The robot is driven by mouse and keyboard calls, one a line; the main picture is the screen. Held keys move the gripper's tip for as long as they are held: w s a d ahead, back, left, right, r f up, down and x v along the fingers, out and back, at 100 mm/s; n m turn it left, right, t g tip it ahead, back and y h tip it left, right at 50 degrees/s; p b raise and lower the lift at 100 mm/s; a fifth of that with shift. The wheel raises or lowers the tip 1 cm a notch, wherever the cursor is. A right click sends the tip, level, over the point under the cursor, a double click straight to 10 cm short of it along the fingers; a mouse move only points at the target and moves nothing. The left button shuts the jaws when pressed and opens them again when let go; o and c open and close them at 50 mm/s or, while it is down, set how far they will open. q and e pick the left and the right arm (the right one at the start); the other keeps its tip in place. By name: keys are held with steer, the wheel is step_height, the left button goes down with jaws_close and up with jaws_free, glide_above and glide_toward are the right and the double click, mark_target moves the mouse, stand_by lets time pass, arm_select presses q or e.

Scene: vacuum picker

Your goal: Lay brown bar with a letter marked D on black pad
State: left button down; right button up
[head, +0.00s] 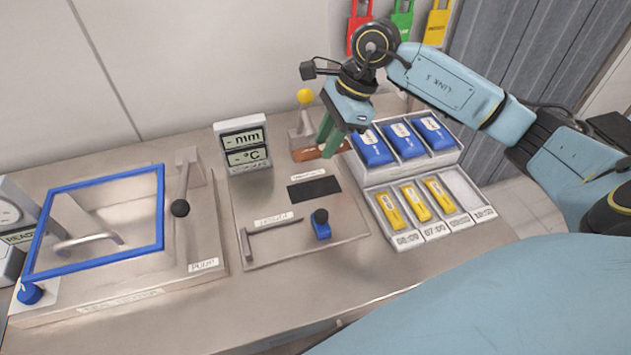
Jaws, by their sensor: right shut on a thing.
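My right gripper (328,140) reaches in from the upper right with its green fingers pointing down. It is shut on the brown bar (305,154), which shows at the fingertips behind the black pad. Part of the bar is hidden by the fingers, and I cannot read a letter on it. I cannot tell whether the bar touches the surface under it. The black pad (314,188) is a dark rectangle on the metal plate, bare, in front of the bar. My left gripper is not in view.
Blue packs (406,141) and yellow packs (415,202) sit in a tiered rack right of the pad. A yellow-knobbed lever (305,97) stands beside the bar. A display (243,146) and a blue-framed lid (100,222) are to the left. The front counter is clear.

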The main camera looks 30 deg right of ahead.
step_height(320, 180, down, 14)
steer(key=shift+r+p, duration=0.25)
steer(key=shift+p, duration=0.2)
steer(key=shift+w+d+r, duration=0.15)
steer(key=shift+w, duration=0.35)
steer(key=shift+w+d+f+p, duration=0.15)
steer(key=shift+w+f+p, duration=0.1)
steer(key=shift+w, duration=0.5)
steer(key=shift+w+d+f+p, duration=0.15)
steer(key=shift+w+p, duration=0.1)
steer(key=shift+w, duration=0.45)
steer(key=shift+f, duration=0.25)
steer(key=shift+f+b, duration=0.65)
steer(key=shift+b, duration=0.1)
steer(key=o, duration=1)
steer(key=shift+o, duration=0.2)
